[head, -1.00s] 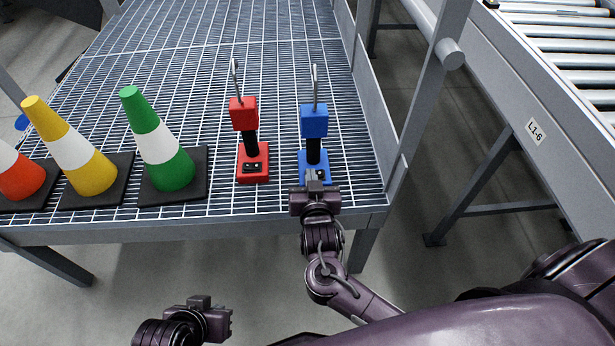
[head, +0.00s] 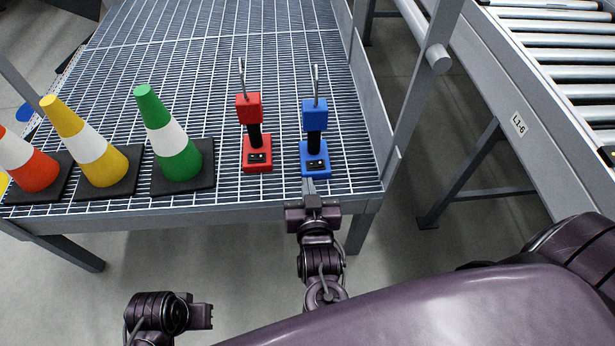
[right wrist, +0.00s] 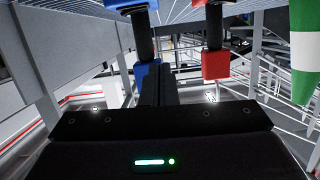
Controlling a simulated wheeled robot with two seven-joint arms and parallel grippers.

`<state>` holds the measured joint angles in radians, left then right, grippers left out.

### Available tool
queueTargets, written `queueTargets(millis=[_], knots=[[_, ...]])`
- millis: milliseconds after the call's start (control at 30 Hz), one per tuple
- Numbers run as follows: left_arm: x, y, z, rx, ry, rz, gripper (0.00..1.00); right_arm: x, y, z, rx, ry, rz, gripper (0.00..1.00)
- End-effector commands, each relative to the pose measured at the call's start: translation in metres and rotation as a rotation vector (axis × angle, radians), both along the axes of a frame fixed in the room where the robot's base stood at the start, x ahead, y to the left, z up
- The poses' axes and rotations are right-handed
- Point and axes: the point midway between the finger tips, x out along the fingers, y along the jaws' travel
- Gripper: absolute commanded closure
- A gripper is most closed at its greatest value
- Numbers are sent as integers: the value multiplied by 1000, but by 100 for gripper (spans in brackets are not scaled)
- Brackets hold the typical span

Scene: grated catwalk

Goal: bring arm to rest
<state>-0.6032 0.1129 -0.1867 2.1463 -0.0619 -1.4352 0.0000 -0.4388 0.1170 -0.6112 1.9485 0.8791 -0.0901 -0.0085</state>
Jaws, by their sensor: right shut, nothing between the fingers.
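My right gripper (head: 309,187) is shut and empty at the front edge of the grated catwalk (head: 232,196), just in front of the blue device (head: 315,118). In the head view its fingertips lie close to the blue base; whether they touch cannot be told. In the right wrist view the dark fingers (right wrist: 159,88) point toward the blue device (right wrist: 146,72). My left gripper (head: 203,312) is low in front of the catwalk, away from any object; its finger opening cannot be made out.
A red device (head: 256,152) stands left of the blue one. Green (head: 178,160), yellow (head: 95,157) and orange (head: 35,170) cones stand further left. A grey post (head: 420,90) and a roller conveyor (head: 520,125) are on the right. Floor before the catwalk is clear.

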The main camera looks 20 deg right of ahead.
Motion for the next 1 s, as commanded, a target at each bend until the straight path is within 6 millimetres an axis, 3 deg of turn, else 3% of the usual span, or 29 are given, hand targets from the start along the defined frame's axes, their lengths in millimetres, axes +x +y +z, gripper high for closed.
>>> queueTargets(millis=[600,767,900,1000], knots=[[1,0,0,-1,-3,0,100,0,1,-5,10,27,11,100],[1,0,0,-1,-2,0,100,-5,10,-36,66,223,112,100],[1,0,0,-1,-2,0,100,-30,20,-73,101,516,260,100],[0,0,0,-1,-2,0,100,-55,21,-89,95,693,342,100]])
